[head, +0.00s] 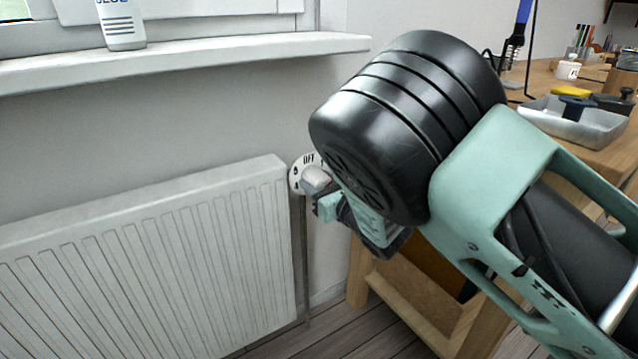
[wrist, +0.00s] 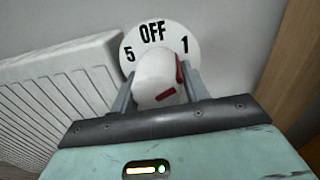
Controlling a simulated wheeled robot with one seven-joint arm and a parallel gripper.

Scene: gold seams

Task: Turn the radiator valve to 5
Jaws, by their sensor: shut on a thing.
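The radiator valve has a white round dial (wrist: 153,36) with OFF at the top, 5 at the left and 1 at the right. Its lower part is hidden behind the knob and my gripper. The white valve knob (wrist: 153,72) has a red mark on its end face and a red strip on its right side, towards the 1. My gripper (wrist: 158,90) is shut on the knob, one finger on each side. In the head view the dial (head: 294,176) shows at the radiator's right end, and my gripper (head: 322,203) covers much of the knob (head: 315,180).
The white radiator (head: 150,250) stands left of the valve, under a window sill (head: 200,62) with a white bottle (head: 122,25). A wooden workbench (head: 545,80) with a grey tray (head: 585,128) stands at the right, behind my arm. A pipe (head: 305,260) runs down below the valve.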

